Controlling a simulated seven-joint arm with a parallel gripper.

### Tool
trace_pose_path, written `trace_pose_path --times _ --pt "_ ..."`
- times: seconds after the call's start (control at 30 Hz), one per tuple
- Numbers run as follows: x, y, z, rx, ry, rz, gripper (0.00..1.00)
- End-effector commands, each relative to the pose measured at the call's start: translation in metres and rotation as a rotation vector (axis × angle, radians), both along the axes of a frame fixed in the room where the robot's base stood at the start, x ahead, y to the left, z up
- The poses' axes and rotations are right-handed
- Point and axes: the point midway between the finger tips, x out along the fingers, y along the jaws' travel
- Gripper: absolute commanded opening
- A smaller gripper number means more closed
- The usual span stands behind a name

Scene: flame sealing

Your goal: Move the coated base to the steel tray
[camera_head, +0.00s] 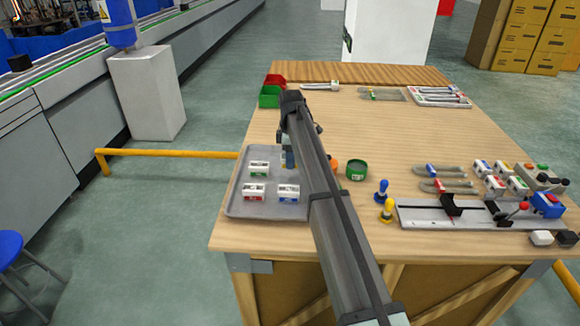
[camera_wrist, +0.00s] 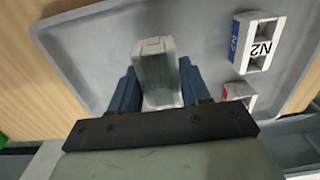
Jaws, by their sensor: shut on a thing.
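My gripper (camera_wrist: 157,88) is shut on a pale, white-topped block with a greyish-green lower part (camera_wrist: 157,75), which I take as the coated base. Its blue fingers press on both sides. The steel tray (camera_wrist: 75,65) lies below it; I cannot tell whether the block touches the tray. In the head view my gripper (camera_head: 288,158) is over the right part of the steel tray (camera_head: 236,207), and my arm mostly hides the held block. Three white blocks stand on the tray: green-marked (camera_head: 259,168), red-marked (camera_head: 254,191) and blue-marked (camera_head: 288,193).
A green round tin (camera_head: 356,170) and an orange item stand right of my arm. Blue (camera_head: 381,190) and yellow (camera_head: 387,210) handled stamps stand near a rail fixture (camera_head: 470,215). Red and green bins (camera_head: 270,97) sit at the back left.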

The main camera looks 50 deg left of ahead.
Motion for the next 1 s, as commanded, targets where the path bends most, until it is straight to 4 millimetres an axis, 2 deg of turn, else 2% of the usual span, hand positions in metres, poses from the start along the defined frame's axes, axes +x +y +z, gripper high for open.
trace_pose_path --times 0.33,0.73,0.77,1.0 --pt "0.000 0.000 -0.035 -0.001 0.001 0.000 0.16" --pt "0.000 0.000 -0.039 -0.001 0.001 0.000 0.16" --pt "0.000 0.000 -0.039 -0.001 0.001 0.000 0.48" --pt "0.000 0.000 -0.038 0.000 0.000 0.000 0.71"
